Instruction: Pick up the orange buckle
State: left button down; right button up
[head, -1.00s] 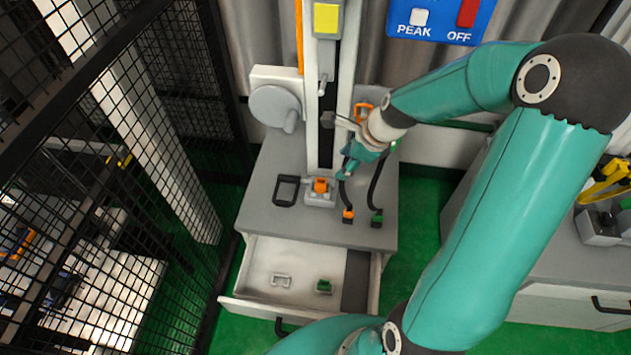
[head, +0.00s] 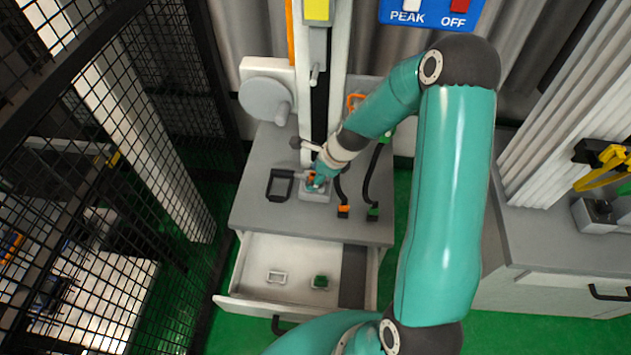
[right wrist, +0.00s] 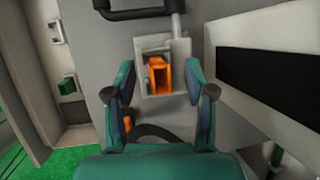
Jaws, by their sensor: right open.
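The orange buckle (right wrist: 158,76) sits in a light grey block (right wrist: 151,50) at the foot of the tower. In the head view the buckle (head: 311,181) is partly covered by my right gripper (head: 318,180). In the right wrist view my right gripper (right wrist: 163,92) is open, with the buckle between and just beyond its fingertips. I see no contact between fingers and buckle. My left gripper is not in view.
A black handle (head: 280,185) lies left of the block. Cables with an orange plug (head: 343,211) and a green plug (head: 373,212) lie to the right. Below, an open drawer (head: 245,262) holds a white bracket (head: 276,277) and a green one (head: 320,282). Mesh fencing stands at left.

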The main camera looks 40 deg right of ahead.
jog(key=shift+w+f, duration=0.1)
jog(key=shift+f, duration=0.2)
jog(key=shift+r, duration=0.1)
grip_shut()
